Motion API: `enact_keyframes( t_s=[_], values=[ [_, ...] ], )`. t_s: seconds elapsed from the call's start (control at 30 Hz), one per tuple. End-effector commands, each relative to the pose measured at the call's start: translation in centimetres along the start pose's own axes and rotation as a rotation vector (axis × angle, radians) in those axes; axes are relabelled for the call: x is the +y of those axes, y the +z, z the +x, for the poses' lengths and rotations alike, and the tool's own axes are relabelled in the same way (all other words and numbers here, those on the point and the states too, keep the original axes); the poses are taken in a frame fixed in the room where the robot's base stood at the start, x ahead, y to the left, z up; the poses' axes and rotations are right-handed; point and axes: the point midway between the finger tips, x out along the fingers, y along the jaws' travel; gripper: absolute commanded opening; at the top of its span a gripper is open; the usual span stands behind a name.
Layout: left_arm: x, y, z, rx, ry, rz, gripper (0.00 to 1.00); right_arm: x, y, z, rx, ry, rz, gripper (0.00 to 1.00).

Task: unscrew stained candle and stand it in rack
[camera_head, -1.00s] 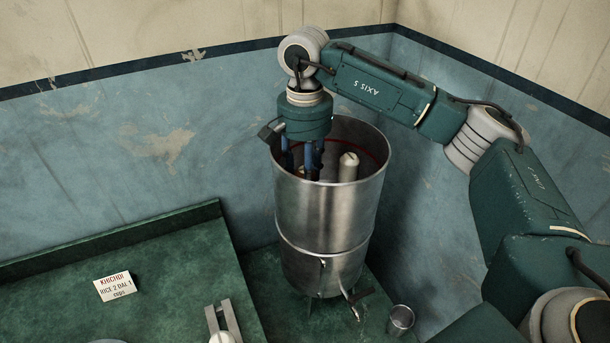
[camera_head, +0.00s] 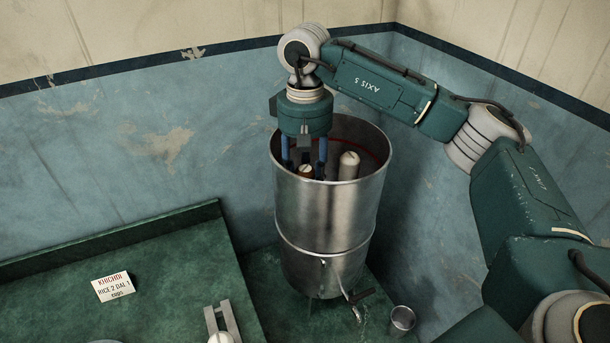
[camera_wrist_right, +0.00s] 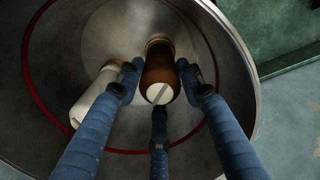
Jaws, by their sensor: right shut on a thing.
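The stained candle, dark brown with a pale slotted end (camera_wrist_right: 160,93), stands inside the steel filter vessel (camera_head: 325,215). Its top (camera_head: 305,171) shows between my fingers in the head view. My right gripper (camera_head: 304,165) reaches down through the open top, and its three blue fingers (camera_wrist_right: 158,84) are shut around the candle near its slotted end. A clean white candle (camera_head: 349,166) stands beside it and also shows in the wrist view (camera_wrist_right: 93,98). The brown candle's base meets a brass-coloured collar at the vessel floor. I cannot identify the rack for certain. My left gripper is out of view.
A pale grey frame (camera_head: 222,320) with a white rounded thing is cut off at the bottom edge. A KHICHDI card (camera_head: 114,287) lies on the green counter, otherwise largely clear. A steel cup (camera_head: 402,319) stands near the vessel's tap (camera_head: 358,297).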

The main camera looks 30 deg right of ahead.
Motion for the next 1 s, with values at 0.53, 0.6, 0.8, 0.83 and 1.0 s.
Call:
enact_keyframes(
  t_s=[0.53,0.6,0.8,0.83,1.0],
  values=[
    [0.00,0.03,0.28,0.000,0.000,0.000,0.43,0.03,0.03,0.10,-0.002,0.001,-0.282,0.10],
    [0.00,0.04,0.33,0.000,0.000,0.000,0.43,0.03,0.04,0.10,-0.002,0.001,-0.381,0.10],
    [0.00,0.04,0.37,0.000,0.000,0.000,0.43,0.03,0.05,0.08,-0.003,0.001,-0.515,0.10],
    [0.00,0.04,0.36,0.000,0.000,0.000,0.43,0.03,0.05,0.07,-0.003,0.001,-0.517,0.10],
    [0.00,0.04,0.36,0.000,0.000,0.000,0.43,0.03,0.06,0.07,-0.003,0.001,-0.514,0.45]
  ],
)
